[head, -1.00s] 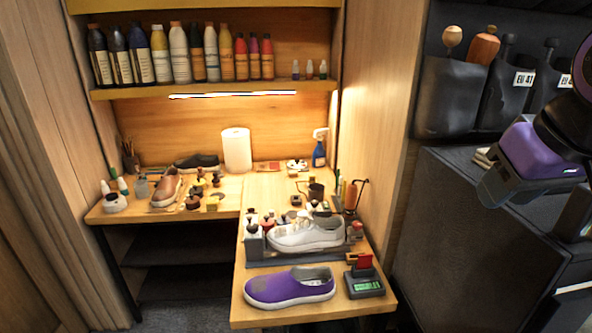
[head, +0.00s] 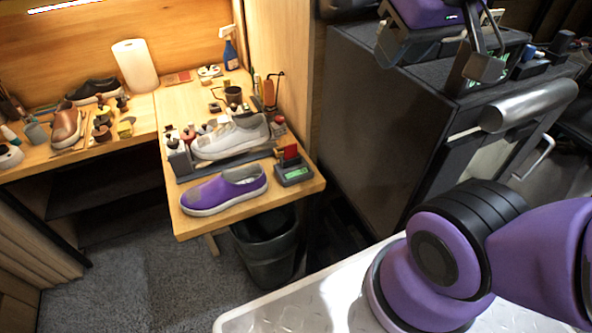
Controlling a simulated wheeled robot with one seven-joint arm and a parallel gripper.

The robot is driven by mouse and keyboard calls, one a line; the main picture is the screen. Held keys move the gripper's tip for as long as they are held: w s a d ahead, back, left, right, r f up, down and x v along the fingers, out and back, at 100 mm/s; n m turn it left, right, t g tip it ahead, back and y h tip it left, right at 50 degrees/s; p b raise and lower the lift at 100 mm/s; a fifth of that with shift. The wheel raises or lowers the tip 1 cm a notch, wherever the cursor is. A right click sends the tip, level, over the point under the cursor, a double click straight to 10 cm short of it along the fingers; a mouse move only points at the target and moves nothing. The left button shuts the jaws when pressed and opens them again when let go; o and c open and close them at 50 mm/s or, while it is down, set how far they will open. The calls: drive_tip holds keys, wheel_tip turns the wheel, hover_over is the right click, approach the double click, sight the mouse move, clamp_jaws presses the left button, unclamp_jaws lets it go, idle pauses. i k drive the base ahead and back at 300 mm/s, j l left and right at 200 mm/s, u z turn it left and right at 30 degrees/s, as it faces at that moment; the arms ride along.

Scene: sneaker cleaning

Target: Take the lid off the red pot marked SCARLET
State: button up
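Several small pots and jars stand around the white sneaker (head: 230,138) on the wooden bench. One small red pot (head: 279,128) stands at the right end of the sneaker. No label can be read at this size, so I cannot tell which pot is marked SCARLET, or see its lid clearly.
A purple shoe (head: 224,190) and a scale with a green display (head: 293,172) lie at the bench's front edge. A bin (head: 266,248) stands below. The dark cabinet (head: 375,125) is right of the bench. Carpet (head: 150,275) is clear at front left.

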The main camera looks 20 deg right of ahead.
sight(187, 134)
drive_tip(key=i+j+z, duration=0.1)
drive_tip(key=j+z, duration=0.8)
drive_tip(key=j, duration=0.15)
drive_tip(key=j+z, duration=0.15)
drive_tip(key=j, duration=1.4)
drive_tip(key=j+z, duration=0.3)
drive_tip(key=k+j+z, duration=0.15)
drive_tip(key=j+z, duration=0.15)
drive_tip(key=j, duration=0.2)
drive_tip(key=i+j+z, duration=0.1)
drive_tip(key=j, duration=0.3)
drive_tip(key=j+z, duration=0.15)
drive_tip(key=j, duration=0.25)
drive_tip(key=i+j+u, duration=0.2)
drive_tip(key=u, duration=0.2)
drive_tip(key=j, duration=0.15)
